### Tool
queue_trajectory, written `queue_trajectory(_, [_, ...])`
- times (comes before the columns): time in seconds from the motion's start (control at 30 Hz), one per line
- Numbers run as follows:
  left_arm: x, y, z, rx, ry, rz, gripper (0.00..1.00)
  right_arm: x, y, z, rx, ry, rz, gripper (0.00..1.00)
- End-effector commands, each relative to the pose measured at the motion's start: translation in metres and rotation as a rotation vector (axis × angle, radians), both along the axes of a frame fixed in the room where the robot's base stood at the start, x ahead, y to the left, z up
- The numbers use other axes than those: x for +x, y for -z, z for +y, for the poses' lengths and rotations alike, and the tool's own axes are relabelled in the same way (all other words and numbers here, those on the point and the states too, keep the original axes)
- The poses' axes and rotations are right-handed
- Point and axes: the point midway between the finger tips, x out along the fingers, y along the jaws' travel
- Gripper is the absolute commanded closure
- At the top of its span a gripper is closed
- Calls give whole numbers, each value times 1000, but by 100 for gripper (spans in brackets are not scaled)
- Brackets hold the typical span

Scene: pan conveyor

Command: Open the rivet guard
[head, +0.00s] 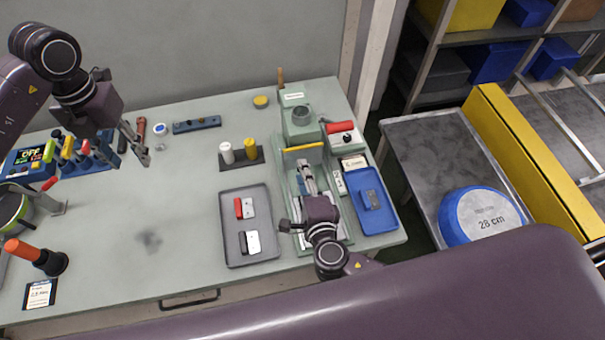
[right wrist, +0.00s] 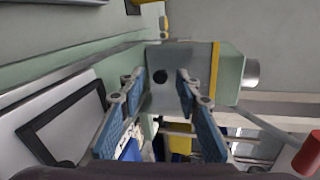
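The rivet press is a green machine (head: 300,118) at the right end of the bench. A yellow bar (head: 304,147), seemingly the edge of its guard, crosses its front; a yellow strip also shows in the right wrist view (right wrist: 214,70). I cannot tell whether the guard is open or shut. My right gripper (head: 306,165) is just in front of the bar over the press bed. Its blue-padded fingers (right wrist: 160,82) are apart, with a grey face with a dark hole beyond them. My left gripper (head: 143,155) hangs empty over the left bench, fingers apart.
A grey tray (head: 229,252) with red and black pieces lies left of the press. A blue tray (head: 385,218) and a box with a red handle (head: 345,137) stand right of it. White and yellow cylinders stand on a dark base (head: 241,160). The middle-left bench is mostly clear.

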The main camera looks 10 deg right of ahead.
Motion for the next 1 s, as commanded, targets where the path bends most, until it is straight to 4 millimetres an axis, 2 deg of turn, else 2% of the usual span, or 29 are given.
queue_trajectory(0.27, [0,0,0,0,0,0,60,1,0,0,1,0,0,70])
queue_trajectory(0.53, [0,0,0,0,0,0,60,1,0,0,1,0,0,100])
queue_trajectory(1.0, [0,0,0,0,0,0,60,2,-2,2,4,-3,-1,100])
